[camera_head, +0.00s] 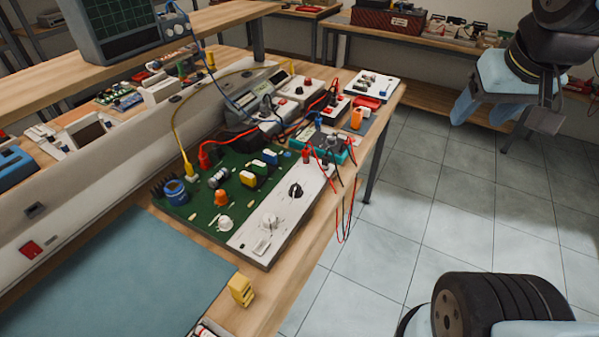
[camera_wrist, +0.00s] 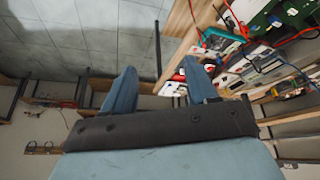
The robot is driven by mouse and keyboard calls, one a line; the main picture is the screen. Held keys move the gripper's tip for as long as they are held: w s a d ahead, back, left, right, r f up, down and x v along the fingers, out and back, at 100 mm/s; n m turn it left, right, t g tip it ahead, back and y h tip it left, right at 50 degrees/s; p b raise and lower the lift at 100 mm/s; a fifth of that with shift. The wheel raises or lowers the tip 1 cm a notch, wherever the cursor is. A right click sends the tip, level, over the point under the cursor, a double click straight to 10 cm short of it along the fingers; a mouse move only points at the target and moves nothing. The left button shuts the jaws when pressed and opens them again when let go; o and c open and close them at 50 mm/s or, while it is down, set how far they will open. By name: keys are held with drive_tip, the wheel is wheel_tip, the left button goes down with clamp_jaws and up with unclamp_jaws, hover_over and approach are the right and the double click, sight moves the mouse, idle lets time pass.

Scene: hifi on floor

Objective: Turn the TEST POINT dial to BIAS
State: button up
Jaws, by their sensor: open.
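A green circuit board (camera_head: 205,205) with a white control panel (camera_head: 305,205) along its right side lies near the bench's front edge. The panel carries a black dial (camera_head: 296,190) and a pale dial (camera_head: 270,222). The lettering is too small to read, so I cannot tell which is TEST POINT or where either points. My gripper (camera_head: 488,122) is in the air at the upper right, over the floor and well away from the panel. In the wrist view my gripper (camera_wrist: 160,78) has its two blue fingers apart with nothing between them.
Red and black leads (camera_head: 345,215) hang over the bench edge beside the board. A yellow block (camera_head: 240,290) stands near the front corner of a blue mat (camera_head: 110,275). An oscilloscope (camera_head: 110,30) stands on a shelf behind. The tiled floor (camera_head: 380,250) right of the bench is clear.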

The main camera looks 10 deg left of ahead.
drive_tip(key=w+a+f+n+g, duration=0.2)
drive_tip(key=w+a+f+n, duration=0.1)
drive_tip(key=w+a+n, duration=0.4)
drive_tip(key=n+g, duration=0.3)
drive_tip(key=n, duration=0.5)
hover_over(296, 187)
wheel_tip(296, 187, down, 13)
wheel_tip(296, 187, down, 13)
drive_tip(key=shift+f, duration=0.1)
drive_tip(key=c, duration=1.1)
